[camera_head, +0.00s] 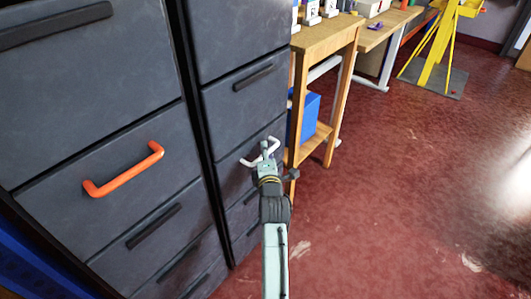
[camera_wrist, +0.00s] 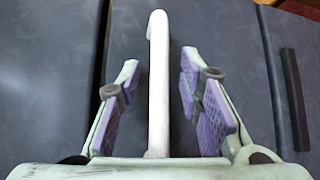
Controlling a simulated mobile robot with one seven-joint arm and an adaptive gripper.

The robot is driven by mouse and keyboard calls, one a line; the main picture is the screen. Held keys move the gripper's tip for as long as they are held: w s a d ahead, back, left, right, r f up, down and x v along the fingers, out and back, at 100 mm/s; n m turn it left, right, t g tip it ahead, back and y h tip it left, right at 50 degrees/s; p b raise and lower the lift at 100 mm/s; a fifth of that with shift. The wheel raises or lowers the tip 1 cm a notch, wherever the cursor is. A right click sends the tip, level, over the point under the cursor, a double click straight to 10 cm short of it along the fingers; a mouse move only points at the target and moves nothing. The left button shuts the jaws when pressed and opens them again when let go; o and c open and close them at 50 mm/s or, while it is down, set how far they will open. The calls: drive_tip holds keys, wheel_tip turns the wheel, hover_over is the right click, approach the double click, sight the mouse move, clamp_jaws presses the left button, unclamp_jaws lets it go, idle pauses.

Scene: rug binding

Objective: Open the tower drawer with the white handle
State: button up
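The white handle (camera_head: 262,152) is on a drawer of the dark grey tower at the right, in the head view. In the wrist view the white handle (camera_wrist: 158,85) stands lengthwise between the two purple-padded fingers of my gripper (camera_wrist: 157,105). A gap shows on both sides, so the fingers are open and not visibly touching it. In the head view my gripper (camera_head: 264,165) is at the handle and partly covers it. The drawer front (camera_wrist: 215,40) looks flush with its neighbours.
An orange handle (camera_head: 123,170) is on the wider drawer tower at the left. Black handles (camera_head: 254,77) mark other drawers. A wooden table (camera_head: 328,35) with a blue bin (camera_head: 308,115) below stands right beside the tower. Red floor (camera_head: 400,200) at the right is open. A yellow stand (camera_head: 440,45) is farther back.

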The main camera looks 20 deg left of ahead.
drive_tip(key=shift+c, duration=0.3)
clamp_jaws()
idle(0.6)
